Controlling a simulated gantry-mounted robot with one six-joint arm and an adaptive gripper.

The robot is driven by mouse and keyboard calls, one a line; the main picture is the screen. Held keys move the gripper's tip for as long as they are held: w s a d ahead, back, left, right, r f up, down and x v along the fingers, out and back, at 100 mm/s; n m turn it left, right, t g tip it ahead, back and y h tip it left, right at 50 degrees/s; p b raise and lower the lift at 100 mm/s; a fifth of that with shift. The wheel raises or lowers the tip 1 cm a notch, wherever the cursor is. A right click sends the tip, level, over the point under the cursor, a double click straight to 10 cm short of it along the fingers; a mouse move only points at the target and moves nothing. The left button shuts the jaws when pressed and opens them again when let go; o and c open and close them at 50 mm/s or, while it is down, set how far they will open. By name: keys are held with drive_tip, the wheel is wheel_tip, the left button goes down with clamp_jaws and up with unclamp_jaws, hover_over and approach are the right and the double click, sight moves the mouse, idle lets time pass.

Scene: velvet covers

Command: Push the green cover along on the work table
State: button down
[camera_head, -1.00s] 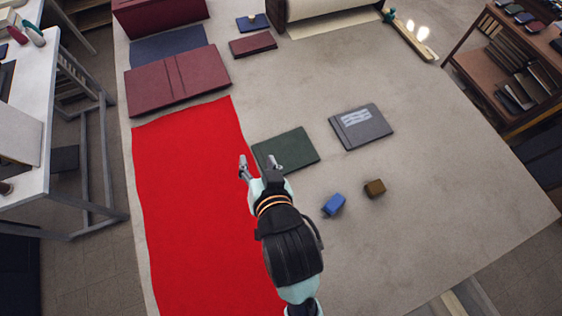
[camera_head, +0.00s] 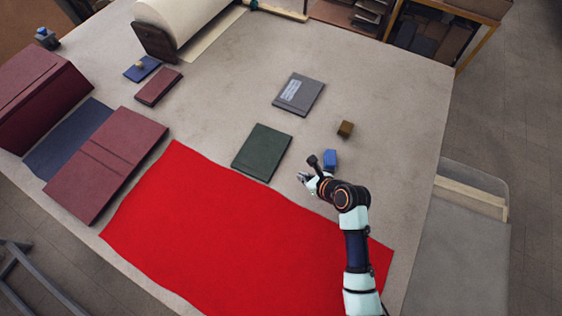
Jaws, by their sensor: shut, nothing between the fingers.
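The green cover (camera_head: 262,152) lies flat on the work table (camera_head: 231,104), at the upper edge of the red cloth. My gripper (camera_head: 302,177) is shut and empty, a little to the right of the cover's lower right side. A gap shows between the fingertips and the cover. I cannot tell exactly how high the fingertips are above the table.
A blue block (camera_head: 330,159) sits close beside my gripper, with a brown block (camera_head: 345,129) beyond it. A grey labelled cover (camera_head: 299,94) lies above the green one. Red velvet (camera_head: 230,240) fills the near table. Dark red covers (camera_head: 106,165) lie left.

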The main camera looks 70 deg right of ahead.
sight(279, 162)
drive_tip(key=b+x, duration=0.1)
drive_tip(key=x, duration=0.6)
drive_tip(key=shift+w+d+f+b, duration=0.1)
drive_tip(key=shift+w+f+b, duration=0.15)
drive_tip(key=shift+b, duration=0.1)
drive_tip(key=w, duration=0.1)
drive_tip(key=w+d, duration=0.1)
drive_tip(key=w, duration=0.1)
drive_tip(key=shift+w+d+f, duration=0.15)
drive_tip(key=shift+d, duration=0.25)
drive_tip(key=shift+w+d, duration=0.15)
drive_tip(key=shift+w, duration=0.2)
